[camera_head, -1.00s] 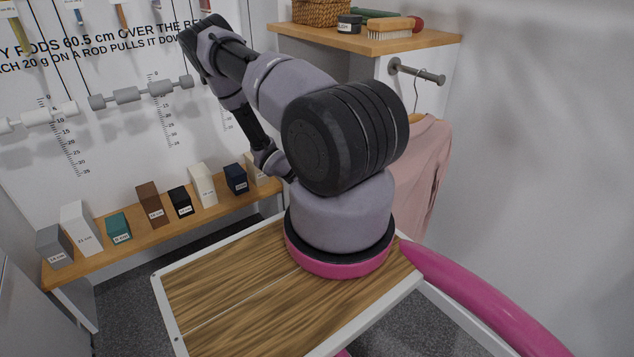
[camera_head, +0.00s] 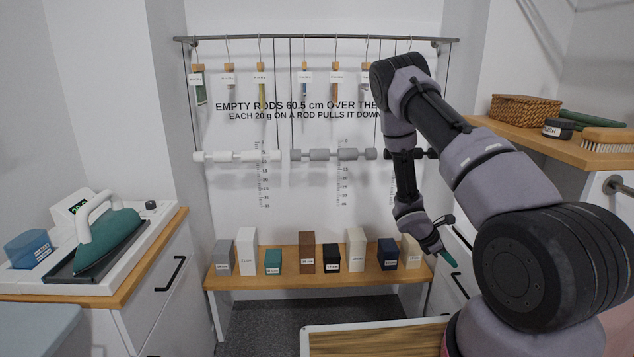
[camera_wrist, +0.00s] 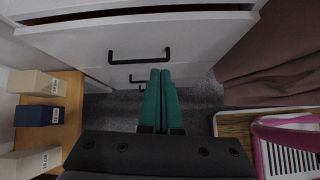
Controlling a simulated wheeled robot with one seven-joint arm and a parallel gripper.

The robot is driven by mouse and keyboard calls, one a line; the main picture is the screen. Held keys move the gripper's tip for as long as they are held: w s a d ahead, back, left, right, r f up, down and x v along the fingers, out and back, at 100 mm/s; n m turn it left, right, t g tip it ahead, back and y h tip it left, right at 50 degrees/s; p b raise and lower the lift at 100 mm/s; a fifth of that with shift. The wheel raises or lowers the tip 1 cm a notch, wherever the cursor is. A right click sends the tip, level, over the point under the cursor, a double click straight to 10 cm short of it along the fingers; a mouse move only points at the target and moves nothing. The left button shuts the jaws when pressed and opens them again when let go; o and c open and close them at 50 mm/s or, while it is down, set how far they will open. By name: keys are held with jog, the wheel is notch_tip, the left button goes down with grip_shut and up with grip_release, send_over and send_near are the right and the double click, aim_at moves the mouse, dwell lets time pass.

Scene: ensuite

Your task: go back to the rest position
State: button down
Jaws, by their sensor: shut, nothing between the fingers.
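My gripper (camera_head: 450,258) hangs at the end of my folded arm, to the right of the low wooden bench and in front of a white drawer front. In the wrist view its two green fingers (camera_wrist: 161,100) lie close together, with nothing between them. The fingers point at the dark floor and the white drawers (camera_wrist: 180,45) with black handles. The gripper touches nothing that I can see.
The bench (camera_head: 290,281) carries several labelled blocks, the cream one (camera_head: 411,251) nearest my gripper. Rods hang above on the wall. An iron (camera_head: 105,235) stands on the left counter. A shelf (camera_head: 540,142) with a basket (camera_head: 525,110) is at right.

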jog(key=s+a+r+m+t+y, duration=0.1)
jog(key=a+r+m, duration=0.25)
jog(key=r, duration=0.65)
jog(key=s+a+r+m+y, duration=0.15)
jog(key=r+m, duration=0.35)
jog(key=r, duration=0.5)
jog(key=s+a+r+m+t+y, duration=0.1)
jog(key=a+r+m+y, duration=0.2)
jog(key=r, duration=0.7)
jog(key=s+a+r+m+t+y, duration=0.2)
jog(key=s+a+r+m, duration=0.2)
jog(key=s+a+r, duration=0.3)
jog(key=s+a+r+m+t+y, duration=0.3)
jog(key=s+a+r+m, duration=0.2)
jog(key=s+r, duration=0.6)
jog(key=shift+s+a+r, duration=0.3)
jog(key=shift+a+r, duration=0.9)
jog(key=shift+a, duration=0.05)
